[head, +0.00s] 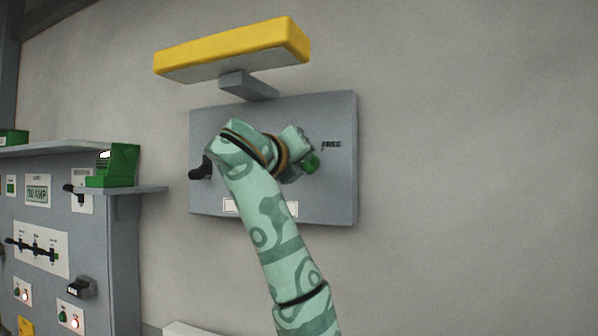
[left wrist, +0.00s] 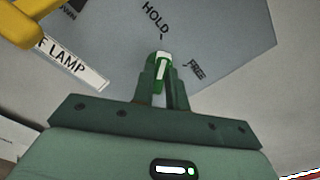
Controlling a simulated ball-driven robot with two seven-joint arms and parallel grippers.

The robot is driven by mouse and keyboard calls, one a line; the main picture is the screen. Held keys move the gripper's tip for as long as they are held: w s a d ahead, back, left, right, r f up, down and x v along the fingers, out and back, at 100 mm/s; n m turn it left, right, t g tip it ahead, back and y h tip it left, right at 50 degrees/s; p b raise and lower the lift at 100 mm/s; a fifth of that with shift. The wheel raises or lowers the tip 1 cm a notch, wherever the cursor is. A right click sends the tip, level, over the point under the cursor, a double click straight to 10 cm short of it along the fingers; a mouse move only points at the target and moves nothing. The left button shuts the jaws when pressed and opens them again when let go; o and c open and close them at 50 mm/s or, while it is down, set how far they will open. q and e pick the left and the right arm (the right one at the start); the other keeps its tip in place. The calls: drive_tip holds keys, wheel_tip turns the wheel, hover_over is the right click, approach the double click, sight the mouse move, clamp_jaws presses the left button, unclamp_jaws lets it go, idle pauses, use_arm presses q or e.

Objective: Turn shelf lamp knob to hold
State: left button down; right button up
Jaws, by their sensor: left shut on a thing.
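The lamp knob is green with a white stripe and shows between my fingertips in the left wrist view (left wrist: 161,62). Its green end also shows beside my gripper in the head view (head: 311,163). My left gripper (left wrist: 162,80) is shut on the knob; in the head view its jaws (head: 302,152) are partly hidden by my wrist. In the left wrist view the HOLD label (left wrist: 155,18) and its tick lie just beyond the knob's tip, and the stripe points roughly at that tick. The FREE label (left wrist: 195,70) is to the right. My right gripper is not in view.
The grey panel (head: 335,200) is on the wall below a yellow lamp bar (head: 235,48) on a bracket. A black handle (head: 201,168) sticks out at the panel's left. A shelf with a green box (head: 118,165) and a switch cabinet (head: 110,245) stand left. The wall at right is clear.

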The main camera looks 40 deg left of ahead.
use_arm(q)
drive_tip(key=shift+f+n+b, duration=0.1)
drive_tip(key=shift+n+b, duration=0.45)
drive_tip(key=shift+n, duration=0.45)
drive_tip(key=c, duration=1.4)
unclamp_jaws()
drive_tip(key=shift+s, duration=0.15)
drive_tip(key=b+v, duration=0.6)
drive_tip(key=v, duration=1)
